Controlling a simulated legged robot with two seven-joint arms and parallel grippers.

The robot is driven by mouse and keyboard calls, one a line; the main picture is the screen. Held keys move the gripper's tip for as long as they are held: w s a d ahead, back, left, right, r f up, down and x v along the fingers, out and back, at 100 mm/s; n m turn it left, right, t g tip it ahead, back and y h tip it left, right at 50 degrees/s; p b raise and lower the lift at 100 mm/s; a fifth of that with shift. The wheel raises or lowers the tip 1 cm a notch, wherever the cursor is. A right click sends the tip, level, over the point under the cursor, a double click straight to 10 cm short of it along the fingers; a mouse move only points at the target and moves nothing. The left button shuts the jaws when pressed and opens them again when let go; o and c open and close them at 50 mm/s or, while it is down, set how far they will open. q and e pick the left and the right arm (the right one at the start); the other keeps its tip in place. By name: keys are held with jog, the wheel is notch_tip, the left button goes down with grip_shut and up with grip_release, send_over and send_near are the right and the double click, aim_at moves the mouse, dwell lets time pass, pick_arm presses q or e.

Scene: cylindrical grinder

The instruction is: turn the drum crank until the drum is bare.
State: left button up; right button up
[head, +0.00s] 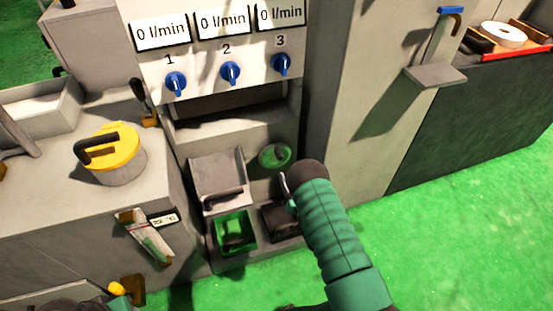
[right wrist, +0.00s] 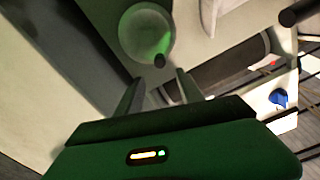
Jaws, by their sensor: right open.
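A round green disc (head: 276,155) is on the machine front, just left of my right arm. In the right wrist view the disc (right wrist: 145,35) carries a short dark knob (right wrist: 159,61) near its edge; it looks like the crank. My right gripper (right wrist: 156,80) is open, its two fingers apart on either side below the knob, with no visible grip. In the head view my right arm largely hides this gripper. A dark cylinder (right wrist: 218,72), perhaps the drum, lies beside the disc; I cannot tell what coats it. My left gripper is not clearly in view.
A grey box (head: 217,172) stands above an open green bin (head: 222,246), left of my right arm. Blue knobs (head: 230,72) line the panel above. A yellow-lidded pot (head: 122,150) stands on the left counter. Green floor is clear at right.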

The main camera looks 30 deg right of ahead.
aim_at(281, 159)
jog(key=b+x, duration=0.3)
jog(key=x, duration=0.8)
jog(key=shift+w+d+f, duration=0.15)
jog(key=shift+w+d, duration=0.05)
jog(key=shift+w, duration=0.2)
jog(key=shift+w+d+b, duration=0.1)
jog(key=shift+w+b, duration=0.2)
jog(key=shift+w, duration=0.1)
grip_shut()
jog(key=shift+s, duration=0.1)
